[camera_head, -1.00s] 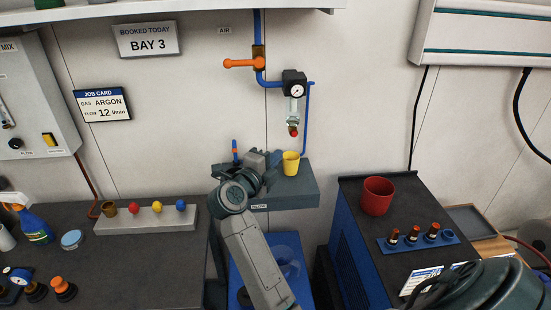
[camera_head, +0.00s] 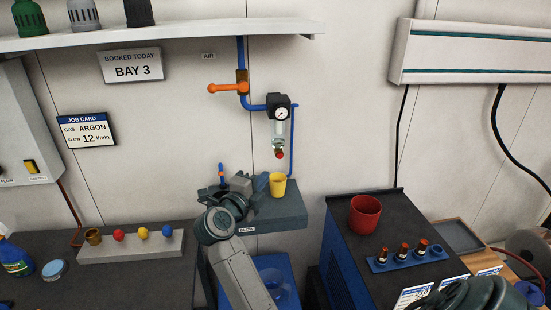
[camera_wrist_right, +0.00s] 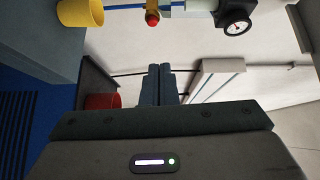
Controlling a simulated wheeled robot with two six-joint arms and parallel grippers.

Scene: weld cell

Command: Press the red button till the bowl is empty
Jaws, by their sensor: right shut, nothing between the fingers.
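The red button (camera_head: 280,154) sits at the lower end of the clear filter bowl (camera_head: 279,134), under the regulator with its round gauge (camera_head: 281,113). I cannot tell how much liquid the bowl holds. My right gripper (camera_head: 260,182) is below and left of the button, beside the yellow cup, apart from the button. In the right wrist view its fingers (camera_wrist_right: 160,76) are shut with nothing between them. The red button (camera_wrist_right: 152,19) shows at the top there, beyond the fingertips. My left gripper is not in view.
The yellow cup (camera_head: 278,185) stands on a small grey ledge (camera_head: 285,213) under the button. An orange-handled valve (camera_head: 228,88) is up left on the blue pipe. A red cup (camera_head: 365,214) stands on the dark cabinet at right. Coloured knobs line a block at left.

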